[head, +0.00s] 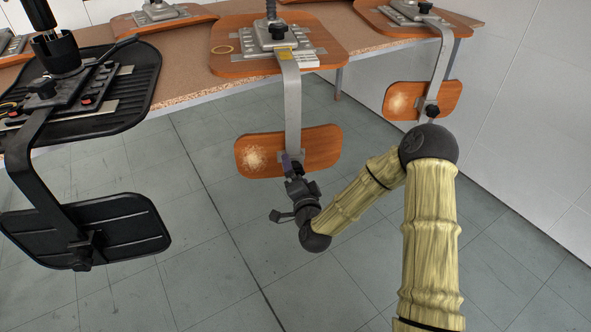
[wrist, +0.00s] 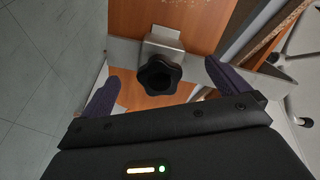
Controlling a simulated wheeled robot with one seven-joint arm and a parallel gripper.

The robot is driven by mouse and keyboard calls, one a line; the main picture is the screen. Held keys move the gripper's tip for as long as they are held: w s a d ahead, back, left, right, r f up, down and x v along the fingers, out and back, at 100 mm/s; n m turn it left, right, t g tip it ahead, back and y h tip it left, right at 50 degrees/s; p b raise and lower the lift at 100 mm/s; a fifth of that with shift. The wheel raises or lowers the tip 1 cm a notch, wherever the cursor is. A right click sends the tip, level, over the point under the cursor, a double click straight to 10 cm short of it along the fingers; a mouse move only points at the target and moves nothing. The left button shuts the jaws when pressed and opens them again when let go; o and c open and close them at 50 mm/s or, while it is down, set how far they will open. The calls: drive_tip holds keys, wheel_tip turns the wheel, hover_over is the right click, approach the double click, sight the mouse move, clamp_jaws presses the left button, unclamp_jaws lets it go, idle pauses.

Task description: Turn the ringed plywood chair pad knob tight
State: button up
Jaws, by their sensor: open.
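The plywood chair with a yellow ring (head: 222,49) on its seat (head: 235,65) lies upturned on the table. Its pad (head: 320,148) hangs from a grey metal bar below the table edge. My gripper (head: 291,163) is at this pad in the head view and covers the pad's knob there. In the wrist view the black lobed knob (wrist: 158,75) sits on a metal bracket (wrist: 165,40) in front of the wood. My gripper (wrist: 162,72) is open, with one dark purple finger on each side of the knob. Gaps show between the fingers and the knob.
A black chair (head: 130,95) with its hanging pad (head: 135,230) is at the left, with something yellow at its edge. Another plywood chair with a pad (head: 450,98) hangs at the right. The tabletop (head: 185,85) carries more seats behind. The floor below is clear.

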drive_tip(key=v, duration=0.4)
drive_tip(key=shift+s, duration=0.2)
idle(0.6)
drive_tip(key=s+d+r+n+g+h+p, duration=0.2)
drive_tip(key=s+d+r+n+g+p, duration=0.3)
drive_tip(key=s+d+r+g, duration=0.45)
drive_tip(key=s+d+r+n+g+h+p, duration=0.2)
drive_tip(key=s+d+r+n+g+p, duration=0.4)
drive_tip(key=s, duration=0.6)
wheel_tip(320, 180, up, 36)
drive_tip(key=d+m+p, duration=0.1)
drive_tip(key=p, duration=3.5)
drive_tip(key=shift+t, duration=0.35)
